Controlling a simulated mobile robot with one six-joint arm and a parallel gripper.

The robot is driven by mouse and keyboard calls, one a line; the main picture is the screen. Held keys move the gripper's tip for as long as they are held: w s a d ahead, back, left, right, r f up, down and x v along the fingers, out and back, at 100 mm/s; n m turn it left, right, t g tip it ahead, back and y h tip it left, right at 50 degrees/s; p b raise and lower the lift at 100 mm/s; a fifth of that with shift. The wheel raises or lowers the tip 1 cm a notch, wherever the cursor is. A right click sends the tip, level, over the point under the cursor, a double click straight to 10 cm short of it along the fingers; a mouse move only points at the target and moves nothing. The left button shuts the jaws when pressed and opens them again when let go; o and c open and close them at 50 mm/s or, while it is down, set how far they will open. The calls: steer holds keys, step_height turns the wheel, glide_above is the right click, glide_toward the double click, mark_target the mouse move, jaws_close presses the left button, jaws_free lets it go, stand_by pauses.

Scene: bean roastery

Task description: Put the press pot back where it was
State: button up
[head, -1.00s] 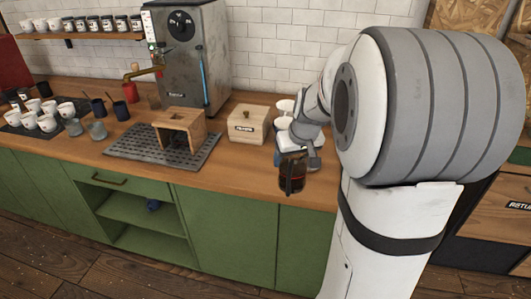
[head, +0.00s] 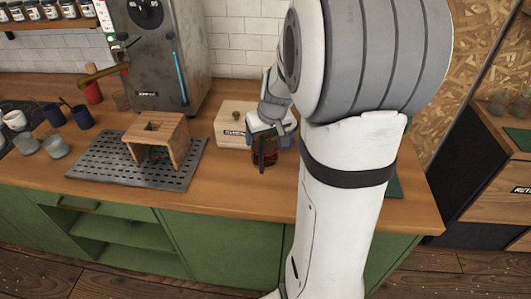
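The press pot (head: 264,153) is a dark brown, see-through pot with a dark handle, upright at my gripper (head: 268,133) in the middle of the head view. It shows in front of the wooden box with a label, over or on the counter's front part. I cannot tell whether its base touches the counter. The gripper's fingers are small and partly hidden by the pot and my arm, so their closing is not clear, though the pot moves with the gripper.
A wooden stand (head: 157,139) sits on a black slotted mat (head: 100,160) to the left. The wooden box (head: 232,117) is just behind the pot. A grey machine (head: 155,60) stands at the back. Cups and glasses (head: 55,146) are far left. The counter (head: 225,185) in front is clear.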

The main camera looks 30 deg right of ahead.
mark_target(265, 151)
step_height(265, 151, down, 6)
stand_by(0.4)
steer(key=shift+f, duration=0.15)
steer(key=o, duration=1.6)
steer(key=shift+s, duration=0.15)
